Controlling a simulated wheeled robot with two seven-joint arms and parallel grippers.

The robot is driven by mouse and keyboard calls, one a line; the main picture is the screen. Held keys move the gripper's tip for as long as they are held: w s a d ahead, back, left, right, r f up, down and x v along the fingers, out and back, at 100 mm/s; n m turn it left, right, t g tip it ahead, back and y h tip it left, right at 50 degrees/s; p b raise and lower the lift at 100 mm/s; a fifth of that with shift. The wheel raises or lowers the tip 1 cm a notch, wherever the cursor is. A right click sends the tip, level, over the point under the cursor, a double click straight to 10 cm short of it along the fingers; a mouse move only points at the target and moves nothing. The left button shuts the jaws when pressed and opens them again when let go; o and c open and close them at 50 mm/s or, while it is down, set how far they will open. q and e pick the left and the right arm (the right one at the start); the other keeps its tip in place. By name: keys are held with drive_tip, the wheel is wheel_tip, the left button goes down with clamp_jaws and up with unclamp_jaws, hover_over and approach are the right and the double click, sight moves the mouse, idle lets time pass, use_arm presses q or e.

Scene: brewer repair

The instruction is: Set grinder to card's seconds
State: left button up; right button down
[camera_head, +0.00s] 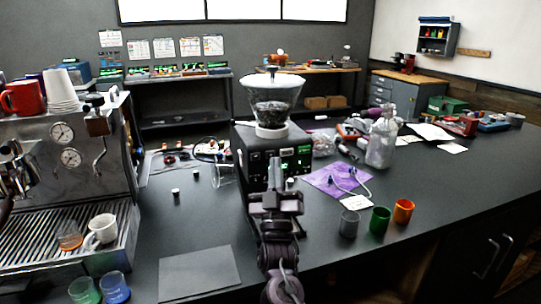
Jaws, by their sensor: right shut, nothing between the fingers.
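The grinder (243,150) is a dark box with a clear hopper (270,95) of dark beans on top. Its front panel (297,160) carries small green-lit displays and buttons. My right gripper (274,172) is shut and empty, in front of the grinder's panel, and hides part of its lower front. I cannot tell whether the fingertips touch the panel. A small white card (356,202) lies on the front edge of the purple cloth (335,180); its writing is too small to read. My left gripper is not in view.
An espresso machine (75,190) with cups stands at left. Grey (349,223), green (380,220) and orange (403,211) cups stand right of my arm. A dark mat (199,273) lies at front.

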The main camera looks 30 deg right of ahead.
drive_tip(key=s, duration=0.2)
drive_tip(key=s+a, duration=0.1)
drive_tip(key=s, duration=0.1)
drive_tip(key=shift+s+a+r+p, duration=0.1)
drive_tip(key=shift+s+p, duration=0.25)
drive_tip(key=shift+p, duration=0.05)
idle(0.6)
